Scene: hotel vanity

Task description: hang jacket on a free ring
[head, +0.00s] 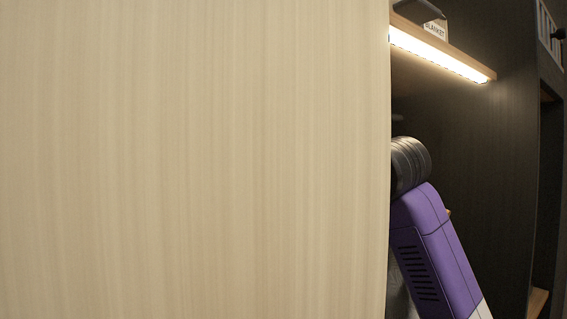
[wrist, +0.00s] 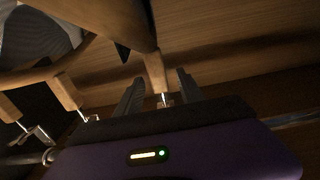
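My gripper (wrist: 160,82) shows in the wrist view with its two dark fingers on either side of the wooden neck (wrist: 153,66) of a hanger. A thin metal pin comes off the end of this neck. Whether the fingers press on the neck is unclear. Dark grey striped cloth (wrist: 35,38), which may be the jacket, shows at the upper left behind wooden hanger parts. A metal ring (wrist: 48,156) is on the rail (wrist: 296,120), left of my gripper. In the head view the gripper, jacket and rings are hidden behind a pale panel.
A large pale wood panel (head: 190,160) fills most of the head view; my purple arm reaches in past its right edge. Other wooden hanger necks (wrist: 68,91) with metal fittings are close on the left.

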